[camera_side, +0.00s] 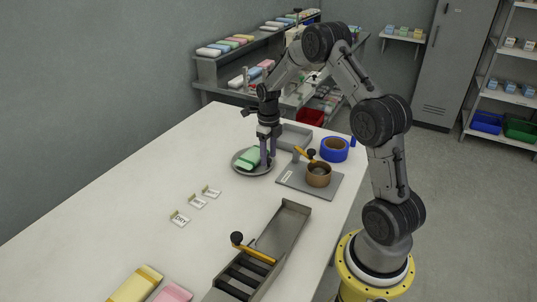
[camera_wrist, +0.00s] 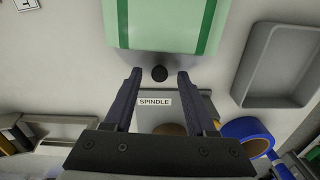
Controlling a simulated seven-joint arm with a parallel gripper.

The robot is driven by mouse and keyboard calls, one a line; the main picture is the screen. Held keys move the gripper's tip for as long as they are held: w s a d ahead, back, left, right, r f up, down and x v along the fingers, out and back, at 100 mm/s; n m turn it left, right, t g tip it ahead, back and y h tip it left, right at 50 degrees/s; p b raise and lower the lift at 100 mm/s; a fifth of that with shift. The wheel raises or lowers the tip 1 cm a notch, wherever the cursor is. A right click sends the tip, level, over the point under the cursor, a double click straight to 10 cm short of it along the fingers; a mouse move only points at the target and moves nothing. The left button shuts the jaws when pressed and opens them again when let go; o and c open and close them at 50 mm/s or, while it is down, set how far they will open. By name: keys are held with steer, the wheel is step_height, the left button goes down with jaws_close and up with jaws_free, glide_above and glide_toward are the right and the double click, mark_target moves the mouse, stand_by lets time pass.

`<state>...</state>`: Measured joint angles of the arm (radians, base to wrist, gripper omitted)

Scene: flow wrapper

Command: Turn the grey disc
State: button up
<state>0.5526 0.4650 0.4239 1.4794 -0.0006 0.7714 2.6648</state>
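The grey disc (camera_side: 240,168) lies on the white table in the side view, with a green pack (camera_side: 248,158) on top of it. The green pack fills the top middle of the wrist view (camera_wrist: 165,25). My gripper (camera_side: 268,162) points down at the disc's right edge, beside the pack. In the wrist view my gripper (camera_wrist: 159,74) has its fingers apart, with a small dark round knob (camera_wrist: 159,73) between the tips. Clear gaps show on both sides of the knob. I cannot tell what the knob belongs to. The disc's outline is hard to make out in the wrist view.
A grey plate (camera_side: 293,180) with a brass cup (camera_side: 319,176) and an orange handle stands right of the disc. A blue ring (camera_side: 334,150) and a grey tray (camera_side: 293,136) lie behind. A metal chute (camera_side: 280,232) is in front. Small label cards (camera_side: 197,202) stand left.

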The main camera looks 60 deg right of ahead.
step_height(320, 180, up, 14)
stand_by(0.6)
steer(key=shift+f, duration=0.1)
